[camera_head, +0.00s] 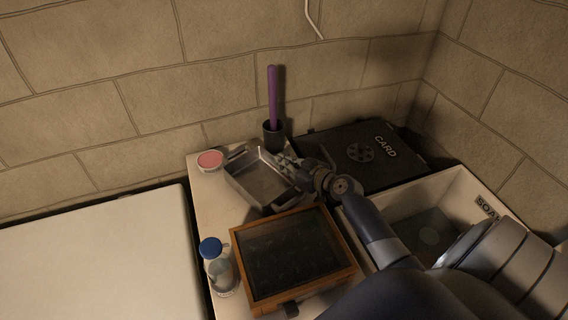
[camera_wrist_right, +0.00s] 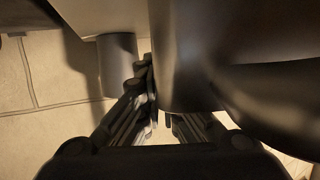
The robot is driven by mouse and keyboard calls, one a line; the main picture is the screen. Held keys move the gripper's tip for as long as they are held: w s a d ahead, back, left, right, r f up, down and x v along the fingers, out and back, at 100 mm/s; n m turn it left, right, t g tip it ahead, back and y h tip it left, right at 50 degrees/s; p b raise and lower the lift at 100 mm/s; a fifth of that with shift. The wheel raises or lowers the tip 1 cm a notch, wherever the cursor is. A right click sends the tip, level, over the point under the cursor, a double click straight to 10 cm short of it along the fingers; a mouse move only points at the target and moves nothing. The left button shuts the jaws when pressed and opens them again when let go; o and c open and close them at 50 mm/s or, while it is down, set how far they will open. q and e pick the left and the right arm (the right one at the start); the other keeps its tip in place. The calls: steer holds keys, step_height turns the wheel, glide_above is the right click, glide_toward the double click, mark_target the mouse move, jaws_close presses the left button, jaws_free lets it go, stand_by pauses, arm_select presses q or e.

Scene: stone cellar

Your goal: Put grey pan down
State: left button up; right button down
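The grey pan (camera_head: 258,180) is a shallow rectangular metal tray at the back of the pale table, between the pink-topped tub and my right arm. My right gripper (camera_head: 290,166) is at its right rear side, with the fingers at the rim. In the right wrist view the fingers (camera_wrist_right: 155,110) close around the edge of a large grey surface, the pan (camera_wrist_right: 185,55). The pan looks slightly tilted; I cannot tell whether its underside touches the table. My left gripper is out of view.
A wooden framed box (camera_head: 240,262) with a dark top stands in front of the pan. A blue-capped bottle (camera_head: 219,270), pink-topped tub (camera_head: 209,161) and dark cup (camera_head: 273,137) with purple stick stand nearby. A black CARD box (camera_head: 335,145) and SOAP crate (camera_head: 460,180) are right.

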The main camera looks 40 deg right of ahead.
steer(key=shift+f+b, duration=0.15)
steer(key=shift+b, duration=0.15)
steer(key=c, duration=1.8)
jaws_free()
steer(key=shift+c, duration=0.2)
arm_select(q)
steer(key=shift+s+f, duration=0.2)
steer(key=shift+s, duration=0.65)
arm_select(e)
steer(key=shift+o, duration=0.2)
